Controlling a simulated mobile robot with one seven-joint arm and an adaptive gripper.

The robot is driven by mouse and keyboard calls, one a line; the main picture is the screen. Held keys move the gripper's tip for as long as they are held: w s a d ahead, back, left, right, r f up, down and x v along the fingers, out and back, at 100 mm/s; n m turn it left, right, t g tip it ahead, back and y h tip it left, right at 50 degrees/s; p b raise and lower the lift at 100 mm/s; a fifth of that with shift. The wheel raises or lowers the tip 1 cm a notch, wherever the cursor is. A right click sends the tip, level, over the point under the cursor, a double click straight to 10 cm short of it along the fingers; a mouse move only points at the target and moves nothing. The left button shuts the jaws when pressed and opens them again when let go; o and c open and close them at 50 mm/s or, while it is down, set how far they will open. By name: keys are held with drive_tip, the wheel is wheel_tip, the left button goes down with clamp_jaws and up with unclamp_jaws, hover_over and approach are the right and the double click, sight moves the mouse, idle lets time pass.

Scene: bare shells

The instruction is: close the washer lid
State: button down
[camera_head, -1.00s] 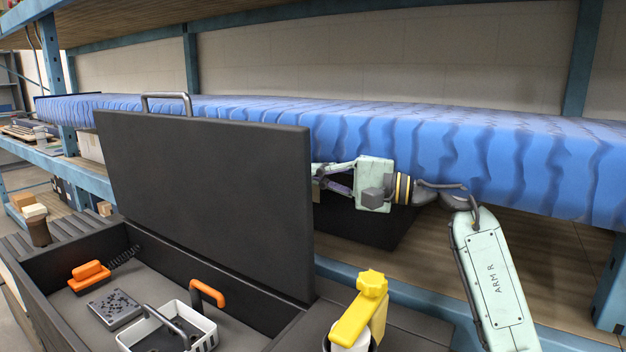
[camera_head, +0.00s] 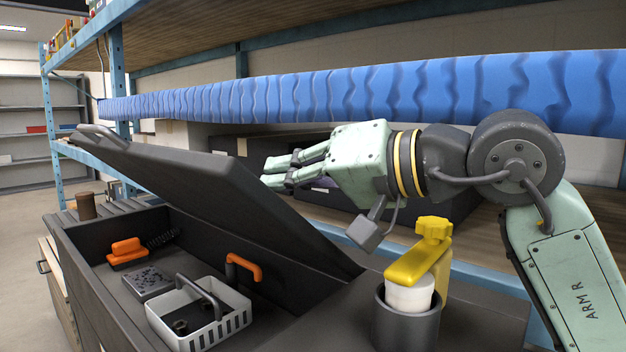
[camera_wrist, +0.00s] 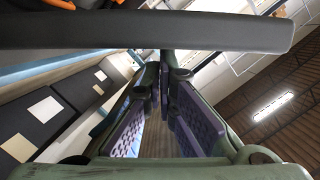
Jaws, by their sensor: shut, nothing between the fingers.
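The washer lid (camera_head: 210,190) is a dark grey panel with a bar handle (camera_head: 100,134) on its far edge. It is tilted, part-way open over the dark washer box (camera_head: 95,235). My gripper (camera_head: 270,174) is shut and empty, just behind and above the lid's back face in the head view. In the wrist view the gripper (camera_wrist: 166,62) has its fingertips together, close to the lid's dark edge (camera_wrist: 150,30) across the top. I cannot tell whether they touch.
Inside the box are an orange handle (camera_head: 127,250), a dark perforated block (camera_head: 148,282) and a white basket (camera_head: 205,318). A yellow-topped white bottle (camera_head: 408,296) stands in a dark cup at the right. Behind runs a shelf with a blue wrapped roll (camera_head: 350,92).

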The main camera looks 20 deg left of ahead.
drive_tip(key=s+a+f+n+t+h+b, duration=0.1)
drive_tip(key=s+f+n+b, duration=0.3)
drive_tip(key=f, duration=0.5)
drive_tip(key=shift+s+a+b, duration=0.55)
drive_tip(key=shift+s+b, duration=0.55)
drive_tip(key=shift+d+r, duration=0.1)
drive_tip(key=v, duration=1.2)
drive_tip(key=shift+s, duration=0.25)
